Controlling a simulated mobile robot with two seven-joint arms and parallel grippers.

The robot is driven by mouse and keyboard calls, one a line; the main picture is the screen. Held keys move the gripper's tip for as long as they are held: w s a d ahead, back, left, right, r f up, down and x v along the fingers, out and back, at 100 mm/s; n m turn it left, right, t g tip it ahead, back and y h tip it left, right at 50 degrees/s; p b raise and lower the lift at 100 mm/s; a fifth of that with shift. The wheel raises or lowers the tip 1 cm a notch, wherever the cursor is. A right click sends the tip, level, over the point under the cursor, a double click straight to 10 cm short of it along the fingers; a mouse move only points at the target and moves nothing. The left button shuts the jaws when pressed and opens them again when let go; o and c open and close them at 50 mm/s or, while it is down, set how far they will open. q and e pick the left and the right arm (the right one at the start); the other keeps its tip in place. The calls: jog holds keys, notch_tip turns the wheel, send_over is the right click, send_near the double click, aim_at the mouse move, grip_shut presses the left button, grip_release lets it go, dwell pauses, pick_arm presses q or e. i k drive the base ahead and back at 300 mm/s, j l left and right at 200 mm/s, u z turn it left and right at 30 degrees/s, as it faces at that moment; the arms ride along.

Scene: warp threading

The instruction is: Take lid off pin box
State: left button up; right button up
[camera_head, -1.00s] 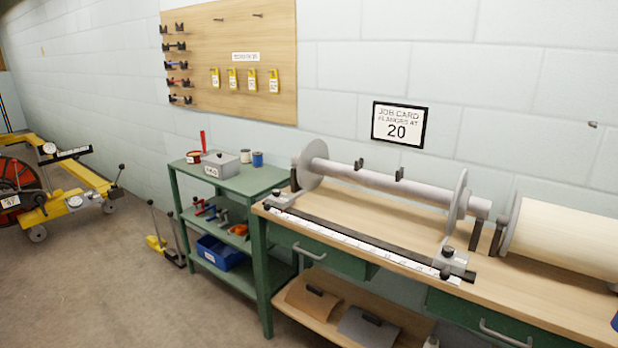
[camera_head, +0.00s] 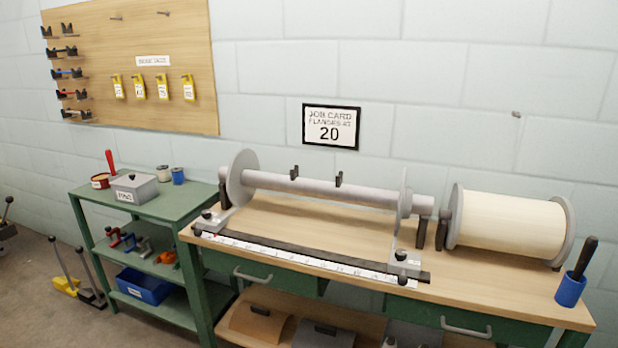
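The pin box (camera_head: 134,190) is a grey box with a white label on its front. It stands on the top shelf of the green cart (camera_head: 178,208), left of the workbench. Its lid (camera_head: 133,180) is on and has a small dark knob on top. Neither of my grippers shows in the head view.
The wooden workbench (camera_head: 290,222) bears a flanged beam (camera_head: 330,188), a cream roll (camera_head: 512,224) and a blue cup (camera_head: 570,290). Floor shows at left.

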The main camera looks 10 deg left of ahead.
aim_at(131, 180)
jog(key=i+j+z, duration=0.2)
jog(key=j, duration=0.15)
jog(key=j+z, duration=0.15)
jog(key=j, duration=0.2)
jog(key=i+j+z, duration=0.2)
jog(key=j, duration=0.55)
jog(key=j+z, duration=0.2)
jog(key=j, duration=0.55)
jog(key=i+j, duration=0.1)
jog(key=j, duration=2.25)
jog(key=i+z, duration=0.05)
jog(key=i, duration=0.05)
